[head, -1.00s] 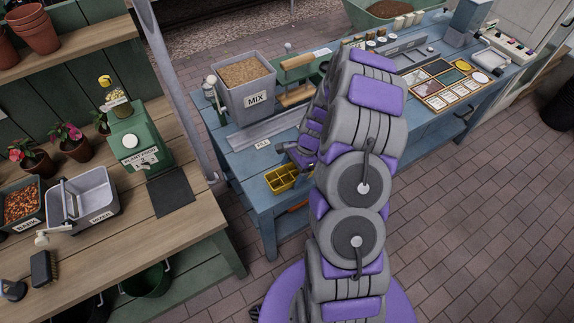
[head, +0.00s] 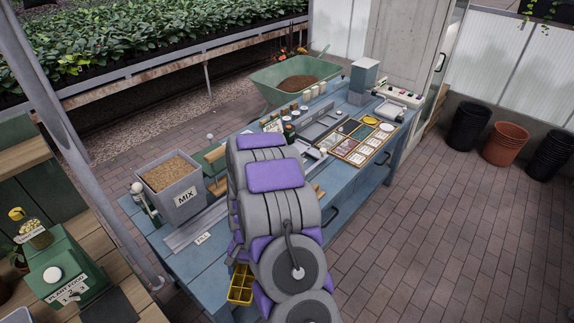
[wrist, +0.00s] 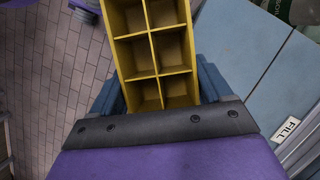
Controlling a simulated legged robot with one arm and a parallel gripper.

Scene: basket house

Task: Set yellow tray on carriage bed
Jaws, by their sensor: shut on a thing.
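The yellow tray (head: 240,285) is a small box split into several square compartments, which look empty in the wrist view (wrist: 163,73). My gripper (wrist: 160,88) is shut on the tray, with one blue-grey jaw at each side of its near end. In the head view the tray shows low beside my arm, near the front edge of the blue bench; my arm hides most of the gripper. A grey metal track (head: 197,226) runs along the bench by a FILL label (head: 203,239). I cannot pick out the carriage bed for sure; my arm covers part of the track.
A grey MIX hopper (head: 172,192) full of brown mix stands at the bench's left end. A sectioned wooden tray (head: 362,142) and a control box (head: 398,96) lie farther right. A green PLANT FOOD dispenser (head: 70,268) is on the wooden shelf at left.

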